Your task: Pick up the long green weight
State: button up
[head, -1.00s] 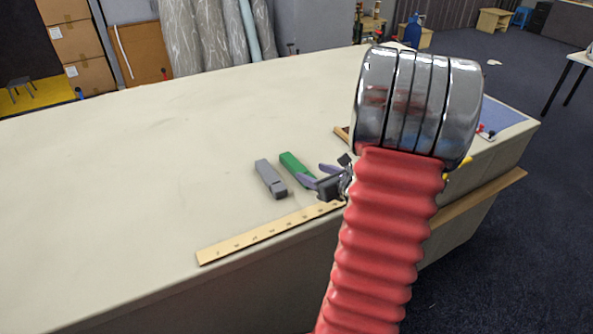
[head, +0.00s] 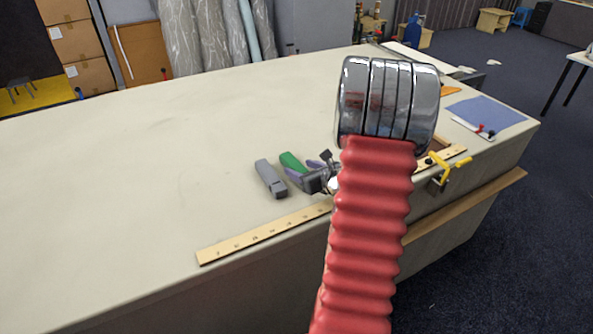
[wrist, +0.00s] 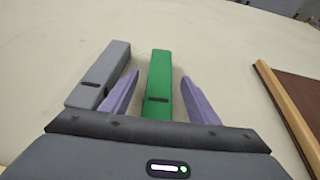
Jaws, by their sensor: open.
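The long green weight (head: 291,162) lies on the cloth table, and its near part is hidden behind my gripper in the head view. In the wrist view the green weight (wrist: 159,85) points away from me, between the two purple fingers. My gripper (wrist: 158,90) is open, with a gap showing on each side of the weight. In the head view my gripper (head: 304,170) is at the near end of the weight. I cannot tell how high the fingers are above the cloth.
A grey weight (head: 270,178) lies just left of the green one; it also shows in the wrist view (wrist: 103,75), close to the left finger. A wooden ruler (head: 262,233) lies along the front edge. A yellow clamp (head: 447,168) is at the right. The table's left is clear.

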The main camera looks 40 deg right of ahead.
aim_at(298, 166)
jog(key=shift+x, duration=1.55)
grip_shut()
jog(key=shift+r, duration=0.1)
